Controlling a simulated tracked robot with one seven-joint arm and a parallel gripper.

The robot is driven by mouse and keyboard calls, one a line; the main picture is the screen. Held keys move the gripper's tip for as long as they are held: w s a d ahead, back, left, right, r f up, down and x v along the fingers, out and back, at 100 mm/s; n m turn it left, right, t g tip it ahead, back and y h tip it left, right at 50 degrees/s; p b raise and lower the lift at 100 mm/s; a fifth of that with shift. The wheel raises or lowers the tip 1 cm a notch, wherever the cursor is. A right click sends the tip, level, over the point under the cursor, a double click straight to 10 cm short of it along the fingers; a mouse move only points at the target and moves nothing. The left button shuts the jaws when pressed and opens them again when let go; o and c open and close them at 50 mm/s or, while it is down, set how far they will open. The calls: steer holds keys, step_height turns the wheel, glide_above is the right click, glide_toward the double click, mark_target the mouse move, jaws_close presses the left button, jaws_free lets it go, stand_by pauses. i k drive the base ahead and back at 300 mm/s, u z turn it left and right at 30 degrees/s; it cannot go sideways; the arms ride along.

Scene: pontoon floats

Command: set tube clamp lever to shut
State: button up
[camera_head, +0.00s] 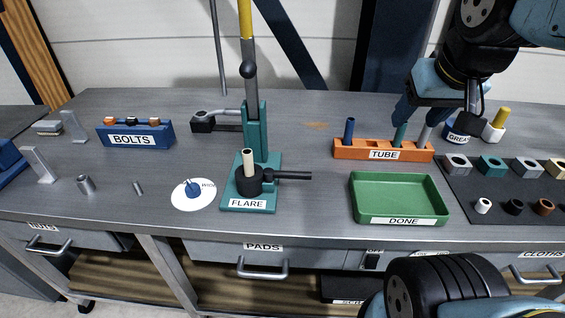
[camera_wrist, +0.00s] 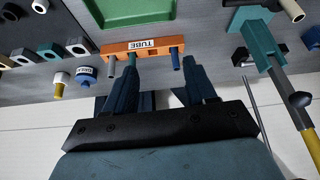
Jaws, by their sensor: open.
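The black tube clamp (camera_head: 243,181) stands on the teal flare base (camera_head: 232,203), around a tan tube (camera_head: 248,160). Its black lever (camera_head: 292,176) sticks out level to the right, towards the green tray. The tan tube's end (camera_wrist: 296,14) shows at the upper right of the wrist view. My gripper (camera_head: 438,112) is open and empty above the back of the orange tube rack, well to the right of the clamp and apart from the lever. In the wrist view its fingers (camera_wrist: 160,75) point towards the rack; nothing is held between them.
The orange tube rack (camera_head: 368,154) holds blue, teal and grey tubes. The green DONE tray (camera_head: 400,178) lies right of the lever. A tall press lever (camera_head: 249,85) rises behind the clamp. The blue bolts rack (camera_head: 136,135) is at left. Bare bench lies between clamp and rack.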

mark_target(270, 174)
steer(key=k, duration=1)
steer(key=u, duration=0.55)
steer(key=i, duration=0.75)
steer(key=z, duration=0.1)
